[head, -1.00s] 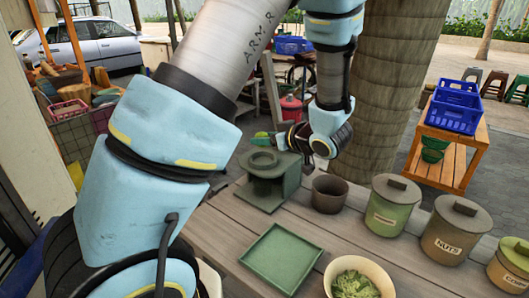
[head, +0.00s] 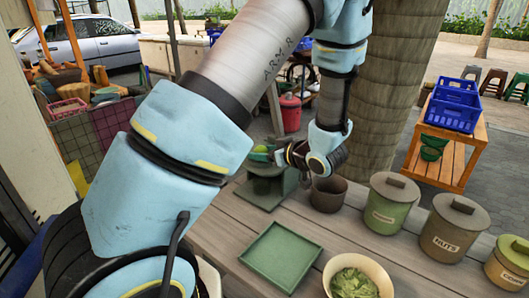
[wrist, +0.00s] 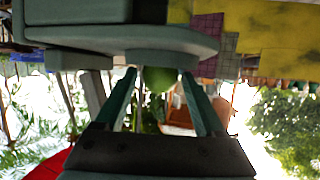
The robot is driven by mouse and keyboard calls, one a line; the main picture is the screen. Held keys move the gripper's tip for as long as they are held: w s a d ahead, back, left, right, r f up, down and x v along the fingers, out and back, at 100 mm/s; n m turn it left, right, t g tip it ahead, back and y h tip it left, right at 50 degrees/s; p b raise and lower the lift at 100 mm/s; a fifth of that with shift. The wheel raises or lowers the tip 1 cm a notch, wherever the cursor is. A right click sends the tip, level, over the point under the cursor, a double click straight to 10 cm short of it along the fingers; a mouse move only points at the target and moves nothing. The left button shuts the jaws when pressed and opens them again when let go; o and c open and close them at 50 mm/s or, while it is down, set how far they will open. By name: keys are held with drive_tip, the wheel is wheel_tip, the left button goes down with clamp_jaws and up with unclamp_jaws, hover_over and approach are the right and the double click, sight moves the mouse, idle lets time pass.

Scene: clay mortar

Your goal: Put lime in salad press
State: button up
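The salad press (head: 266,186) is a dark green stand on the wooden table, partly covered by my gripper in the head view. Its flat, dark edge (wrist: 120,38) fills the upper part of the wrist view. My gripper (head: 268,154) is low over the top of the press. In the wrist view my gripper (wrist: 159,82) has its two fingers on either side of a green lime (wrist: 158,77) and appears shut on it. The lime (head: 260,149) also shows at the fingertips in the head view. Whether it touches the press is hidden.
A dark cup (head: 328,194) stands right of the press. A green tray (head: 281,257) and a bowl of salad (head: 345,267) are nearer. Lidded canisters, one green (head: 390,205) and one marked nuts (head: 452,230), line the table's right side.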

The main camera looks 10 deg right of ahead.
drive_tip(key=shift+o, duration=0.6)
drive_tip(key=shift+r, duration=0.1)
drive_tip(key=shift+d+r, duration=0.1)
drive_tip(key=shift+r, duration=0.05)
drive_tip(key=b+v, duration=0.1)
drive_tip(key=v, duration=1)
drive_tip(key=shift+s, duration=0.4)
drive_tip(key=shift+d+r, duration=0.15)
